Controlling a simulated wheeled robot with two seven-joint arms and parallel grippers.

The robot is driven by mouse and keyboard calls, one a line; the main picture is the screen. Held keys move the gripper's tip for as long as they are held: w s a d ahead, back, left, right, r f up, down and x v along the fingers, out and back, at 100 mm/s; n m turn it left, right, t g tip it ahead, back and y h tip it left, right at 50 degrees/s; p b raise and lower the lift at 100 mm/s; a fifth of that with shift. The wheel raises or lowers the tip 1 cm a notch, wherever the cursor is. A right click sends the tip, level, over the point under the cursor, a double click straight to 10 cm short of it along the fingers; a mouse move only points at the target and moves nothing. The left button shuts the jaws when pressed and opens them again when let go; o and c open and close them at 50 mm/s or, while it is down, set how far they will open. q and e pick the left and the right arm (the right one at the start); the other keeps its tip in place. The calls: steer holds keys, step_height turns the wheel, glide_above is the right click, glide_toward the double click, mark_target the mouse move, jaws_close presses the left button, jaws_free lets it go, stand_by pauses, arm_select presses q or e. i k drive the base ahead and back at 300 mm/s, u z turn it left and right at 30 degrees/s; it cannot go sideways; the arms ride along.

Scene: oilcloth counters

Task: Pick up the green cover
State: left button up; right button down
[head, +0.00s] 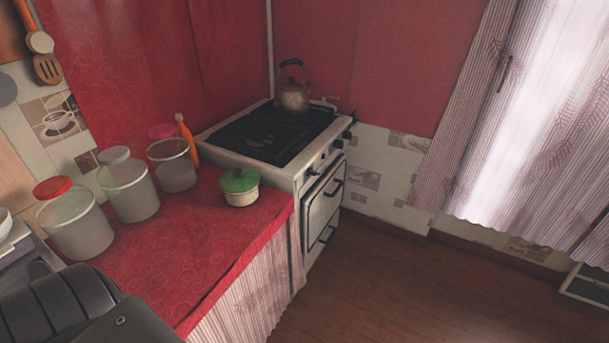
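The green cover (239,180) is a round lid with a small knob. It sits on a small cream pot (242,197), which stands on the red oilcloth counter (190,240) near its right end, beside the stove. Neither of my grippers shows in the head view. A dark part of my own body fills the lower left corner, well apart from the pot.
The stove (272,135) holds a kettle (292,95). The wooden floor (390,290) is open.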

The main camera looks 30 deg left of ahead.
mark_target(238, 180)
steer(key=z, duration=0.15)
steer(key=i, duration=3.7)
steer(key=u, duration=3.25)
